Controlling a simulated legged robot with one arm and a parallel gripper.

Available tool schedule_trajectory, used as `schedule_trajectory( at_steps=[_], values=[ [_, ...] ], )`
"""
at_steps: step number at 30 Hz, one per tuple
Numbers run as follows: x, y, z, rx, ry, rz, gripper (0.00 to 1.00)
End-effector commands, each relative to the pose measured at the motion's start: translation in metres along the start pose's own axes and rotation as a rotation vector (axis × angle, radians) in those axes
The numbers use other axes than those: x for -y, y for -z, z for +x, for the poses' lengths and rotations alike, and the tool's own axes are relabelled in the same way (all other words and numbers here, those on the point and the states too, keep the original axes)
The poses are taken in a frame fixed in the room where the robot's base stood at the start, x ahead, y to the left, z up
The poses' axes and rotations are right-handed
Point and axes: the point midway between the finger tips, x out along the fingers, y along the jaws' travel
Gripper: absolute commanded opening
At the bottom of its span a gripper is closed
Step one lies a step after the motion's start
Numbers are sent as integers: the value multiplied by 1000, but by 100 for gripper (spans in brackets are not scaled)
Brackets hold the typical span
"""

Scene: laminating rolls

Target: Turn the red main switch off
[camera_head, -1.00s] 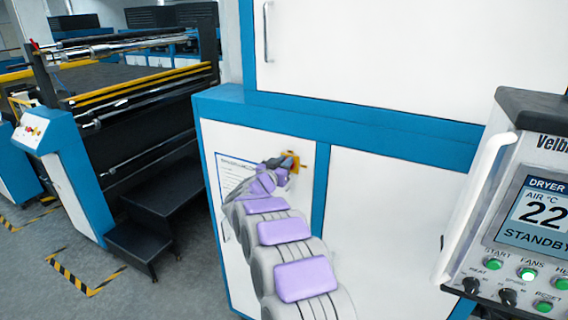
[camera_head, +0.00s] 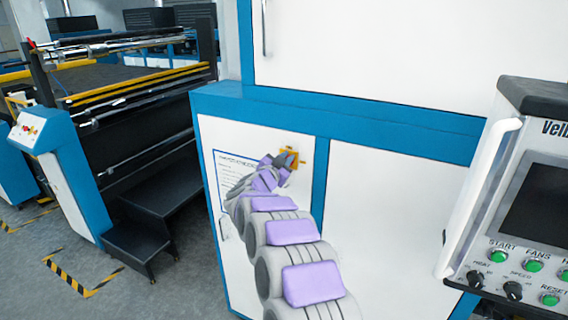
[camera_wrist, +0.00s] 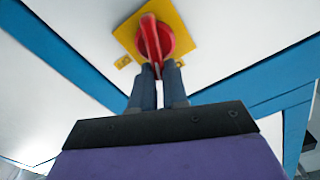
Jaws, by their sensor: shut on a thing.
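The red main switch (camera_wrist: 151,38) is a red rotary handle on a round red base. It sits on a yellow plate (camera_wrist: 180,24) on the white cabinet front. In the wrist view my gripper (camera_wrist: 158,72) has its two dark fingers at the lower end of the red handle, shut on it. The fingertips hide part of the handle's end. In the head view the yellow plate (camera_head: 290,154) shows at the end of my arm, and my gripper (camera_head: 284,160) covers most of the switch.
A dryer control panel (camera_head: 525,255) with a dark screen and green buttons is at the right. A white notice (camera_head: 226,172) is on the cabinet left of my arm. Black steps (camera_head: 160,220) and a roller machine stand at the left, with open floor before them.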

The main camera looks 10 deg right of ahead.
Motion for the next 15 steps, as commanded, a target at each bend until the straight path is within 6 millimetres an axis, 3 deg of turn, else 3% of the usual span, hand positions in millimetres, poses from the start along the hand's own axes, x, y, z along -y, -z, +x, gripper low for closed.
schedule_trajectory(
  at_steps=[15],
  values=[
    [-14, -11, -1, 7, 1, 494, 0]
  ],
)
